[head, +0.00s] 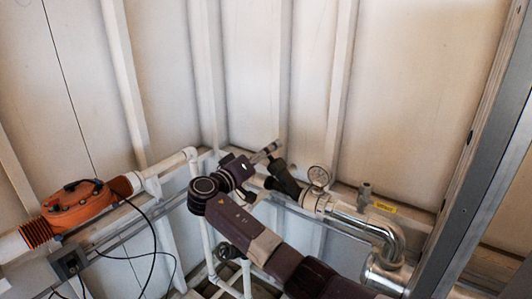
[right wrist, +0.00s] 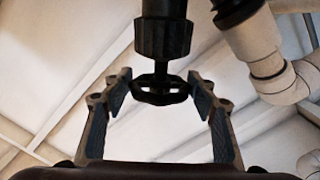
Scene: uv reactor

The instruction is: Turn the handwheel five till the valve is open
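A small black handwheel (right wrist: 160,90) hangs below a black ribbed valve body (right wrist: 163,38) in the right wrist view. My right gripper (right wrist: 159,80) is open, with one finger on each side of the handwheel. The fingertips are close to its rim; I cannot tell whether they touch it. In the head view my right gripper (head: 272,149) is beside the black valve body (head: 284,181) on the pipework. The handwheel cannot be made out clearly there. The valve's open or closed state cannot be read. My left gripper is not in view.
A round pressure gauge (head: 319,176) stands just right of the valve, beside a shiny metal pipe (head: 375,226). An orange unit (head: 78,205) with black cables is at the left. A white pipe joint (right wrist: 285,82) is right of the gripper. A metal post (head: 475,160) stands at the right.

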